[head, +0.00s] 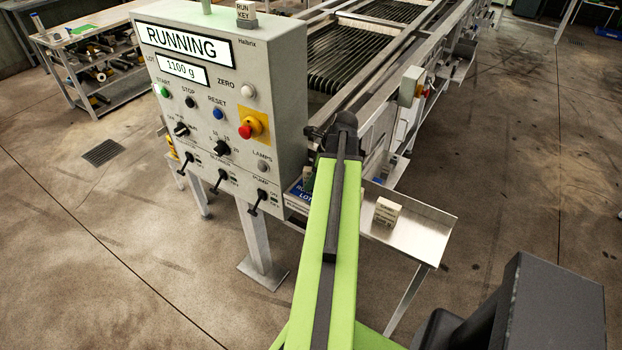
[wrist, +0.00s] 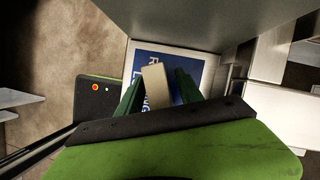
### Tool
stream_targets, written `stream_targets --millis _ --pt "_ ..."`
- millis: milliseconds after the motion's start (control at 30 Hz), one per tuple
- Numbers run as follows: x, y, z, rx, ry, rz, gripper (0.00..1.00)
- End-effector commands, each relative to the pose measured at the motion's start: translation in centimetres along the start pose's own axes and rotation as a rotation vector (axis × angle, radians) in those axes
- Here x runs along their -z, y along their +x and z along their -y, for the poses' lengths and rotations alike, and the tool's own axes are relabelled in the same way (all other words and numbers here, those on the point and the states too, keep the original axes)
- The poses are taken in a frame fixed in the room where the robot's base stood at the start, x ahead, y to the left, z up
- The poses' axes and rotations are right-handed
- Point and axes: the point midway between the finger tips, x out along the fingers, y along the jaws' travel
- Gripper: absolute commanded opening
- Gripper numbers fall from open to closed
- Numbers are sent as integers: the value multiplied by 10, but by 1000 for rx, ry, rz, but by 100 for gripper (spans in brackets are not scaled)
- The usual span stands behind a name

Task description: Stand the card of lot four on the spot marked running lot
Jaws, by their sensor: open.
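In the wrist view a beige block-like card (wrist: 154,84) stands between the two dark green fingers of my gripper (wrist: 159,80). The fingers are apart, with a gap showing on the right side. The card is on or just over the blue, white-edged running-lot mark (wrist: 143,62); contact underneath cannot be seen. No lot number shows on it from this side. In the head view my arm hides most of the gripper, and part of the blue mark (head: 297,193) shows left of the arm.
Another pale card (head: 386,211) stands on the metal shelf (head: 430,233) right of my arm; its print is too small to read. The control panel (head: 215,90) reads RUNNING and rises close left of the arm. The roller sizer (head: 360,50) runs behind.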

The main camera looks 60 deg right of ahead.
Motion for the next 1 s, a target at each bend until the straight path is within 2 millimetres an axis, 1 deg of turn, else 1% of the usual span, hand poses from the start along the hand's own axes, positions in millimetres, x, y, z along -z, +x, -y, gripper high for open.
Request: stream_targets --millis 167,267,367,467,600,733,833,1000 --pt "-2 -4 0 0 0 0 43" --pt "-3 -14 0 0 0 0 43" --pt "-4 -31 0 0 1 0 43" --pt "-6 -53 0 0 1 0 43" --pt "-6 -88 0 0 1 0 43" --pt "-6 -114 0 0 1 0 43" --pt "-4 -124 0 0 0 0 43" --pt "-2 -124 0 0 -1 0 43"
